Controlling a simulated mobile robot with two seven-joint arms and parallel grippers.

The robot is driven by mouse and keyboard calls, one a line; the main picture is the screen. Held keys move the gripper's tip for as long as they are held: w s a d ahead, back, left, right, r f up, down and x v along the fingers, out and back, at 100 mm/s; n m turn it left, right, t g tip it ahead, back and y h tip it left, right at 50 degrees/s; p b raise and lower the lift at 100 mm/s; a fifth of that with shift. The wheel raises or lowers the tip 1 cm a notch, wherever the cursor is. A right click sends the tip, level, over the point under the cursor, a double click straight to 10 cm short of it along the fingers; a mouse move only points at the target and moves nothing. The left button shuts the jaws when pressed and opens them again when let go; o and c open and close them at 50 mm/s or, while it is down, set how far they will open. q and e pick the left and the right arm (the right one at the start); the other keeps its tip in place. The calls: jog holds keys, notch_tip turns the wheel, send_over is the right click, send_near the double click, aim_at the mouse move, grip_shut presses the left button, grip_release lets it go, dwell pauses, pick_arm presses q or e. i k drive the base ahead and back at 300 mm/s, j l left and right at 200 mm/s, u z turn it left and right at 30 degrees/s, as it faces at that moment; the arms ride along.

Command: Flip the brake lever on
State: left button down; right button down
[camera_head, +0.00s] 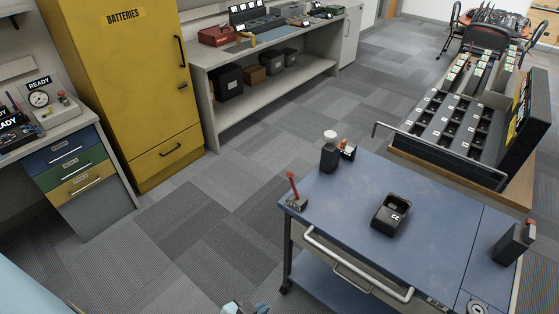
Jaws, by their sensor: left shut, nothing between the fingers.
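The brake lever (293,186) is a thin red handle on a small grey base (296,202). It sits at the left corner of the blue-topped cart (345,210) and stands nearly upright, tilted slightly left. My left gripper (243,308) shows only in part at the bottom edge of the head view. It is shut and empty, apart from the lever, below and to the left of it in the picture. My right gripper is not in view.
The cart carries a black charger-like device (391,214), a dark radio (330,154) and another radio (514,244). A grey push handle (358,265) runs along its front. A rack of black slots (455,118) stands behind. Carpet (190,240) left of the cart is clear.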

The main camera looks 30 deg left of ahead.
aim_at(289, 175)
jog(key=i+j, duration=0.15)
jog(key=j, duration=0.15)
jog(key=i+j+z, duration=0.1)
jog(key=j, duration=0.2)
jog(key=i+j, duration=0.2)
jog(key=j, duration=0.15)
jog(key=i+j+z, duration=0.15)
jog(key=j, duration=0.15)
jog(key=i+j, duration=0.1)
jog(key=j, duration=0.25)
